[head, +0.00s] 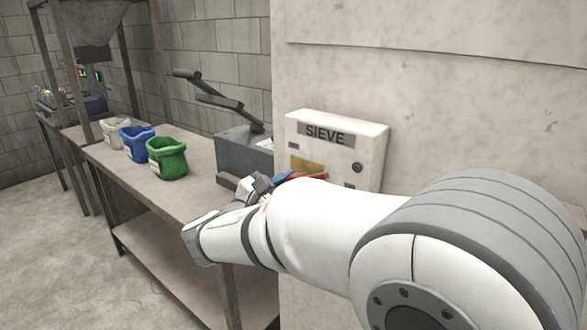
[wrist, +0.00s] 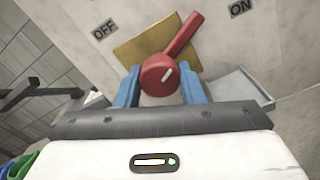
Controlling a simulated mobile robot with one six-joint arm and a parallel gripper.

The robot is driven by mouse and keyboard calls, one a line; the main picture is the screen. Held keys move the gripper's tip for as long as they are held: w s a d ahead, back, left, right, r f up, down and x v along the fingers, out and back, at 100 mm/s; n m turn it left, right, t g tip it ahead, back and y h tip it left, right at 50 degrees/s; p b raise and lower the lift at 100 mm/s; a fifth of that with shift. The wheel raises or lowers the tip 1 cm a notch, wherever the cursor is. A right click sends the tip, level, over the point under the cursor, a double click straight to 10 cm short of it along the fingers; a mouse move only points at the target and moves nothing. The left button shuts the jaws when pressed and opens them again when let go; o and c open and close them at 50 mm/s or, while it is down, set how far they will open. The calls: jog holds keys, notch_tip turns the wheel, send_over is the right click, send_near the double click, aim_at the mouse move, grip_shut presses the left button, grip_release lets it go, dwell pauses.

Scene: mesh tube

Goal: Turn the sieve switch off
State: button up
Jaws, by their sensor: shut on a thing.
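The white box labelled SIEVE (head: 338,130) is mounted on the pale wall. The red switch (wrist: 180,42) shows close up in the wrist view on a yellow plate (wrist: 135,52). Its lever slants up and right, leaning to the ON label (wrist: 240,9) side. The OFF label (wrist: 103,30) is at upper left. My gripper (wrist: 160,82) has a blue finger on each side of the switch's round hub and is shut on it. In the head view my gripper (head: 281,177) is at the box's lower front, and my arm hides part of the box.
A workbench (head: 115,160) at left holds a green bag (head: 167,158), a blue bag (head: 137,143) and a white bag (head: 114,131). A grey machine with a lever (head: 240,150) stands between them and the box. The floor at left is clear.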

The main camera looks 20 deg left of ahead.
jog(key=n+p, duration=0.2)
jog(key=p, duration=0.1)
jog(key=n+p, duration=0.2)
jog(key=p, duration=0.1)
jog(key=n+p, duration=0.2)
jog(key=p, duration=0.1)
jog(key=shift+r, duration=0.35)
jog(key=n+p, duration=0.3)
jog(key=p, duration=0.2)
jog(key=shift+d+f+n, duration=0.1)
jog(key=shift+n, duration=0.3)
jog(key=n+p, duration=0.2)
jog(key=p, duration=0.1)
jog(key=shift+f+n+p, duration=0.25)
jog(key=shift+n+p, duration=0.05)
jog(key=shift+n, duration=0.1)
jog(key=o, duration=1)
jog(key=shift+s, duration=0.15)
